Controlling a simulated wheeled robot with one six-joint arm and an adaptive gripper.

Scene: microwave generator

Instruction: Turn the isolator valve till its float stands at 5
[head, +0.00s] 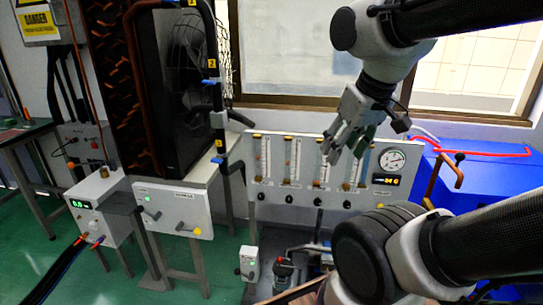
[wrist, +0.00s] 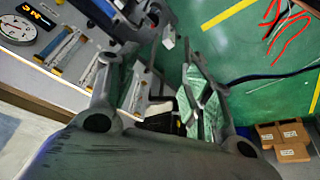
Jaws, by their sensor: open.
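A white flowmeter panel (head: 275,190) stands below the window in the head view, with several upright float tubes (head: 292,158) and a row of dark knobs (head: 290,199) under them. Labels and float heights are too small to read, so I cannot tell which tube and knob belong to the isolator. My gripper (head: 343,152) is open in front of the panel's right half and covers parts of the right-hand tubes. In the wrist view the open fingers of my gripper (wrist: 160,72) have nothing held between them; some tubes (wrist: 68,46) show at the left.
A round dial (head: 392,160) and a digital display (head: 387,180) sit at the panel's right end. A blue cabinet (head: 470,165) with a red hose stands right of it. A black fan unit (head: 185,75) is at the left. Cardboard boxes (wrist: 284,141) lie on the green floor.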

